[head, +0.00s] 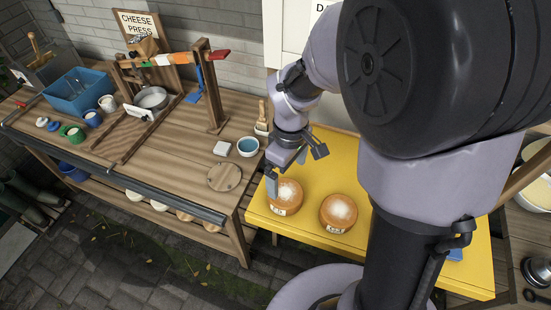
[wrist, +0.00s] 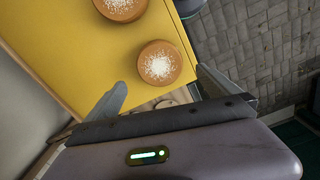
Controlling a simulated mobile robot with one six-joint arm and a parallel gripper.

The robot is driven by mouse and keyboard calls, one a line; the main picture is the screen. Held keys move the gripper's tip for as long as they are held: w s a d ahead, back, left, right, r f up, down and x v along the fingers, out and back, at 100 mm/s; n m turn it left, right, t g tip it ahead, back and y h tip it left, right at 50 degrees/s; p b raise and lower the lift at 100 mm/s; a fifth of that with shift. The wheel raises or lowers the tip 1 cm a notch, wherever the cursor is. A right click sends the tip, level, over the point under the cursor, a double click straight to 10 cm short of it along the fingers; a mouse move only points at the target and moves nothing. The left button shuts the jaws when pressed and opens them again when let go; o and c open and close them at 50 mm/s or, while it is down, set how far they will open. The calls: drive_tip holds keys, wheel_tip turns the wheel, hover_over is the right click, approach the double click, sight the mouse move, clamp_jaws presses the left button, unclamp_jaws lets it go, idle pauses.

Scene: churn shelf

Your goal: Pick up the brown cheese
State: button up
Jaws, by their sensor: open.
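Two round brown cheeses with white powdered tops sit on the yellow table (head: 323,158). The left brown cheese (head: 289,190) is near the table's left edge and carries a small label. The other brown cheese (head: 338,213) is just to its right, apart from it. My gripper (head: 296,170) is open and empty, above and close to the left cheese; one finger overlaps its left side in the head view. In the wrist view, one cheese (wrist: 160,64) shows beyond and between the open fingers (wrist: 162,82), and the other cheese (wrist: 121,7) is cut by the top edge.
A wooden bench adjoins on the left, with a round wooden board (head: 225,177), a blue-filled bowl (head: 248,146), a white block (head: 222,148) and a cheese press (head: 214,90). A blue bin (head: 77,92) stands farther left. My arm hides much of the yellow table's right side.

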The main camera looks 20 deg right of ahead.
sight(285, 192)
drive_tip(key=f, duration=0.3)
drive_tip(key=f+b, duration=0.1)
drive_tip(key=f, duration=0.3)
drive_tip(key=f+b, duration=0.1)
drive_tip(key=f, duration=0.3)
drive_tip(key=shift+w+f, duration=0.1)
drive_tip(key=shift+w, duration=0.2)
drive_tip(key=shift+s, duration=0.1)
drive_tip(key=shift+c, duration=0.7)
drive_tip(key=c, duration=1.5)
wheel_tip(285, 192, up, 4)
drive_tip(key=shift+r+p, duration=0.1)
drive_tip(key=shift+p, duration=0.35)
drive_tip(key=shift+s+a+r+b, duration=0.1)
drive_tip(key=shift+s+r+b, duration=0.1)
drive_tip(key=shift+s+b, duration=1.95)
drive_tip(key=shift+s+a+r+b, duration=0.15)
drive_tip(key=shift+s+b, duration=0.95)
drive_tip(key=shift+s, duration=2.05)
drive_tip(key=shift+s+a+r+b, duration=0.1)
drive_tip(key=shift+s+r+b, duration=0.1)
drive_tip(key=shift+s+b, duration=1.95)
